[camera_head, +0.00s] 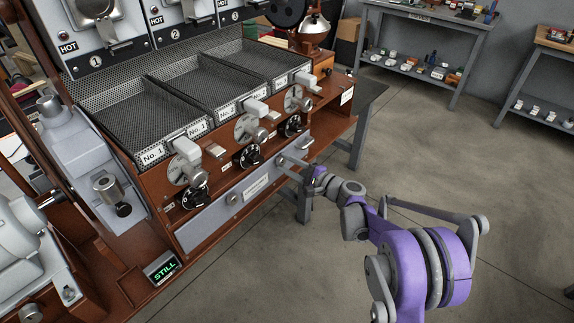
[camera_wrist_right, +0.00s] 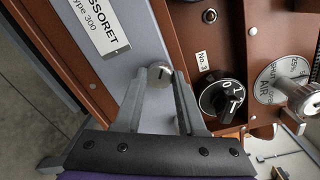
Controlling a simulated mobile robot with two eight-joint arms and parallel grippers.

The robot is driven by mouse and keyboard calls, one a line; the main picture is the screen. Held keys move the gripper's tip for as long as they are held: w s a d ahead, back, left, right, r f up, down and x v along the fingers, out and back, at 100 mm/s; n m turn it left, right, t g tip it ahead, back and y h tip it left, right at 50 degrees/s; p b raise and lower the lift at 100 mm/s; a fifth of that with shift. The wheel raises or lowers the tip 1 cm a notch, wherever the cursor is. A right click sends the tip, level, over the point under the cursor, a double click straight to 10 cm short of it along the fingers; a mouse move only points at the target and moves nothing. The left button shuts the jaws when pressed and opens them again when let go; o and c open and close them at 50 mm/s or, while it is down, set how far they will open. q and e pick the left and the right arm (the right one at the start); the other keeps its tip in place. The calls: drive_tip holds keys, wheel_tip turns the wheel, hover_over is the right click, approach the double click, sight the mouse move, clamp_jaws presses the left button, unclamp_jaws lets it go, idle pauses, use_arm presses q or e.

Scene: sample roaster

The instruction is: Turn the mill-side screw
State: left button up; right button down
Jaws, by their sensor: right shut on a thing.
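The mill-side screw (camera_wrist_right: 160,73) is a round silver head with a dark slot, at the end of the grey front panel (camera_head: 215,213) nearer the mill (camera_head: 314,30). My right gripper (camera_head: 283,162) reaches that end of the panel from the right. In the right wrist view its two fingers (camera_wrist_right: 160,82) are closed on the screw head, one on each side. In the head view the gripper mostly hides this screw. The other screw (camera_head: 232,198) shows at the panel's left part. My left gripper is not in view.
Black knobs (camera_head: 248,156) and round dials (camera_head: 250,129) sit just above the panel; the No. 3 knob (camera_wrist_right: 221,98) is close beside my right fingers. A small display (camera_head: 163,267) reads STILL. Mesh trays (camera_head: 205,85) lie above. The floor at the right is clear.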

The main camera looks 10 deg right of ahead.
drive_tip(key=m, duration=0.5)
drive_tip(key=shift+f+b, duration=0.1)
drive_tip(key=shift+b, duration=0.3)
drive_tip(key=m, duration=0.5)
drive_tip(key=shift+y+b, duration=0.3)
drive_tip(key=shift+b, duration=0.1)
drive_tip(key=shift+m, duration=0.4)
drive_tip(key=c, duration=0.5)
unclamp_jaws()
drive_tip(key=v, duration=1.1)
drive_tip(key=shift+p, duration=0.4)
drive_tip(key=shift+a, duration=0.15)
